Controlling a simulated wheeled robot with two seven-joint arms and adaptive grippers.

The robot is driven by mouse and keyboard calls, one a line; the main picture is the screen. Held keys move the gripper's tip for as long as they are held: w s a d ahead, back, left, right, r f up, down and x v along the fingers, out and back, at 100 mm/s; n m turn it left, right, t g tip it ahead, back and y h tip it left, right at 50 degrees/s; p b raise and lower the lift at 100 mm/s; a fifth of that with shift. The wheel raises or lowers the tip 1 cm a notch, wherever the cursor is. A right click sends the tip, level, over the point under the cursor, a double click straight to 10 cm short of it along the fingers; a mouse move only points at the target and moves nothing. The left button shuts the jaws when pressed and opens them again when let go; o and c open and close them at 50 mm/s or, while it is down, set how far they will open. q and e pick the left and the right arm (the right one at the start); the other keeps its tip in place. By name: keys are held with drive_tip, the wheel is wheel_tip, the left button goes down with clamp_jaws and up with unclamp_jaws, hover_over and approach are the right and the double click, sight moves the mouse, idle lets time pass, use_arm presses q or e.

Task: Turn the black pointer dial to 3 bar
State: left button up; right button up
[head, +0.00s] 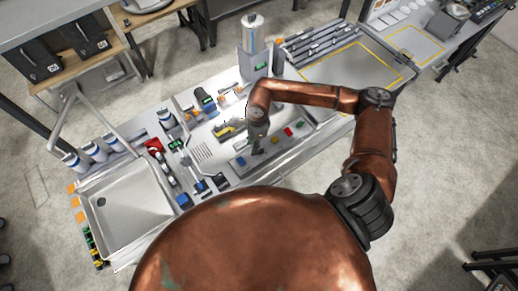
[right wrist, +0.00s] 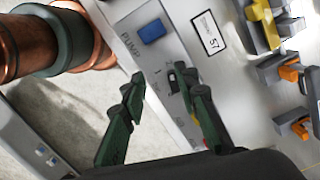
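The black pointer dial (right wrist: 176,77) sits on the grey control panel (right wrist: 165,55), with small scale marks around it. It shows in the right wrist view just left of one fingertip, which partly covers it. I cannot read where its pointer stands. My right gripper (right wrist: 165,88) is open, with its two dark green fingers apart above the panel's edge. I cannot tell whether the finger beside the dial touches it. In the head view my right gripper (head: 257,146) is over the panel and hides the dial. My left gripper is in neither view.
A blue button (right wrist: 152,31) marked PUMP and a label reading 57 (right wrist: 209,35) are near the dial. Red (head: 288,131) and green (head: 300,125) buttons lie farther right on the panel. A sink (head: 125,200) is at the left. Clamps and fittings crowd the bench behind.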

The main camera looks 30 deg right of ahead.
sight(260, 151)
drive_tip(key=d, duration=0.2)
drive_tip(key=d+h, duration=0.1)
drive_tip(key=shift+w+d+f, duration=0.15)
drive_tip(key=shift+w+d, duration=0.05)
drive_tip(key=shift+w, duration=0.05)
wheel_tip(260, 151, down, 6)
drive_tip(key=shift+r+p, duration=0.1)
drive_tip(key=shift+p, duration=0.95)
drive_tip(key=shift+f, duration=0.8)
drive_tip(key=shift+c, duration=0.5)
clamp_jaws()
